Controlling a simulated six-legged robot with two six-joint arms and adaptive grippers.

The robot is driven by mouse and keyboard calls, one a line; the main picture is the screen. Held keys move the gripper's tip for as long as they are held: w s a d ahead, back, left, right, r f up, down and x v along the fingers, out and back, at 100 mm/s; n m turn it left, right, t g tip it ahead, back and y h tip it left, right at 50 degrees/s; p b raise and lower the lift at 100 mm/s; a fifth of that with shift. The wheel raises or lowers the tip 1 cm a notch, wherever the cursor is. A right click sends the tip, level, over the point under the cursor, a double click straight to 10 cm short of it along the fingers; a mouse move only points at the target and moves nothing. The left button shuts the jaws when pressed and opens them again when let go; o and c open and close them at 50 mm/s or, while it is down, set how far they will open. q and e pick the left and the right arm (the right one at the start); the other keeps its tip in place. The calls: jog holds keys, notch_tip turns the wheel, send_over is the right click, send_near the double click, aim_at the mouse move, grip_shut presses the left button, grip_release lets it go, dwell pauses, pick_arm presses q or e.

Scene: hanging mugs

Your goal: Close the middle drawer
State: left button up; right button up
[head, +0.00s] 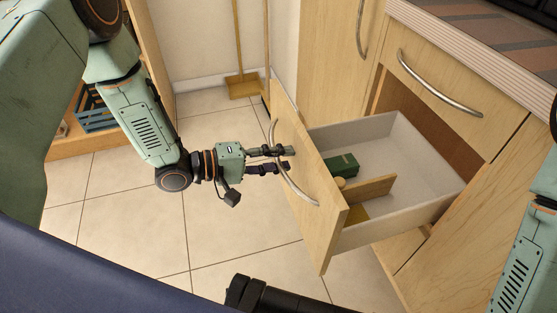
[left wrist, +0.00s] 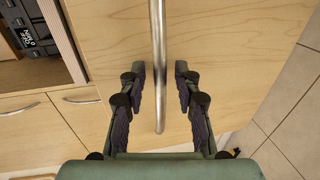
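The middle drawer (head: 325,215) is pulled well out of the wooden cabinet, with its light wood front facing my left arm. Its curved metal handle (head: 300,190) is also a vertical bar in the left wrist view (left wrist: 158,60). My left gripper (head: 288,158) is at the handle. In the wrist view its two fingers (left wrist: 160,85) stand apart on either side of the bar, with gaps to it, in front of the drawer face.
The drawer holds a green box (head: 343,164) and a wooden divider (head: 368,189). A shut upper drawer (head: 450,95) sits under the countertop (head: 480,40). A broom and dustpan (head: 243,85) stand by the wall. A blue crate (head: 95,110) is on a shelf at left. Tiled floor is clear.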

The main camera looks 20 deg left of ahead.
pick_arm(q)
grip_shut()
dwell(0.3)
dwell(0.5)
